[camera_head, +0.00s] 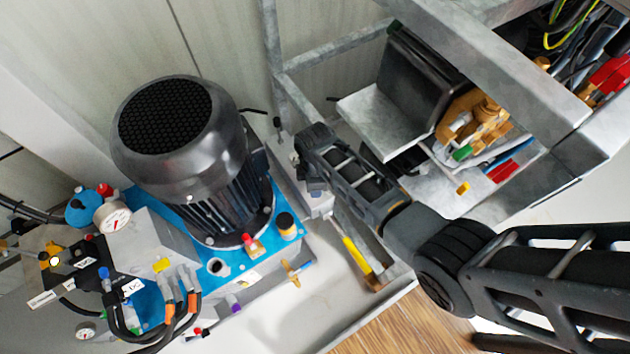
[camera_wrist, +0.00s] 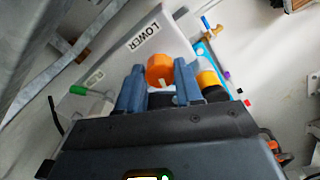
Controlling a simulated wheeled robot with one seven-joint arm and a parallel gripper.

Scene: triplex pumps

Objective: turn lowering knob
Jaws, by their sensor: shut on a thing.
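An orange knob (camera_wrist: 160,69) sits between the two blue-grey fingers of my gripper (camera_wrist: 159,75) in the wrist view. The fingers stand on either side of it, and my gripper is shut on it. A plate labelled LOWER (camera_wrist: 146,38) lies just beyond the knob. In the head view my gripper (camera_head: 312,180) is at the grey housing right of the large black motor (camera_head: 185,150). The knob is not distinguishable there behind my gripper.
A yellow-and-black cap (camera_wrist: 208,78) stands close right of my fingers. A blue manifold (camera_head: 215,270) with hoses and a gauge (camera_head: 112,215) surrounds the motor. A yellow-handled tool (camera_head: 356,256) lies near my arm. A grey metal frame (camera_head: 510,60) stands at the upper right.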

